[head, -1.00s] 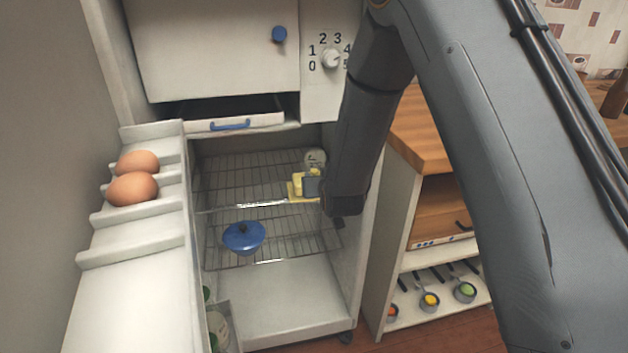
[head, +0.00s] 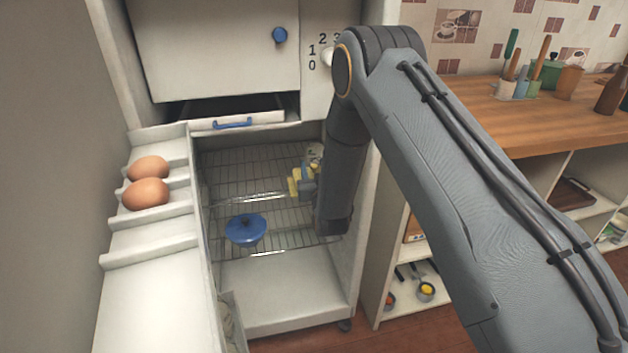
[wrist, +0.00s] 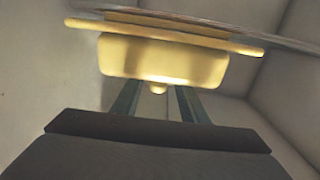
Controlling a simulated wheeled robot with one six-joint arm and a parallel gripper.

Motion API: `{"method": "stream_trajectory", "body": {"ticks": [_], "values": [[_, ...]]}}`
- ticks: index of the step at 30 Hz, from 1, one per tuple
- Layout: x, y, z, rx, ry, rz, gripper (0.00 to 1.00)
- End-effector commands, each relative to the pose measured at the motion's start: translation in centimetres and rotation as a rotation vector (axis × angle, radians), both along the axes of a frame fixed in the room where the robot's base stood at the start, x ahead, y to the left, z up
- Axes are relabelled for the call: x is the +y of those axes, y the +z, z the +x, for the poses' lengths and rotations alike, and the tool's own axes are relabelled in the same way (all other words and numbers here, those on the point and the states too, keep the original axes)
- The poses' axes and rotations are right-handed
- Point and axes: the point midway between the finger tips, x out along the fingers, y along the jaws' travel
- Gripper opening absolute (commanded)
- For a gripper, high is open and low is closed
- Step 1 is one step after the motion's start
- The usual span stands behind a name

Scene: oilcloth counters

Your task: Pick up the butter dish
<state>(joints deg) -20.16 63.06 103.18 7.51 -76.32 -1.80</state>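The butter dish (head: 293,187) is yellow and sits on the upper wire shelf inside the open fridge, partly hidden behind my gripper. In the wrist view, the butter dish (wrist: 165,62) appears upside down, with its flat base at the top and a small lid knob pointing down. My gripper (head: 306,186) is at the dish in the head view. In the wrist view, my gripper (wrist: 157,100) has its two fingers apart, one on each side of the knob, with a gap between them. Contact with the lid cannot be told.
The fridge's right wall is close beside my arm. A wooden counter (head: 470,120) stands at the right.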

Motion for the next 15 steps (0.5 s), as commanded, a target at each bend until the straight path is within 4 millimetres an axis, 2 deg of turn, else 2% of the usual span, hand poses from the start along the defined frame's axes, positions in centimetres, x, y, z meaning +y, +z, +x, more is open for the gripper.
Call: {"method": "stream_trajectory", "body": {"ticks": [6,15], "values": [[0.4,0.3,3.1,-0.002,-0.001,0.0,0.4],[0.6,0.3,3.8,0.0,-0.001,0.0,0.4]]}}
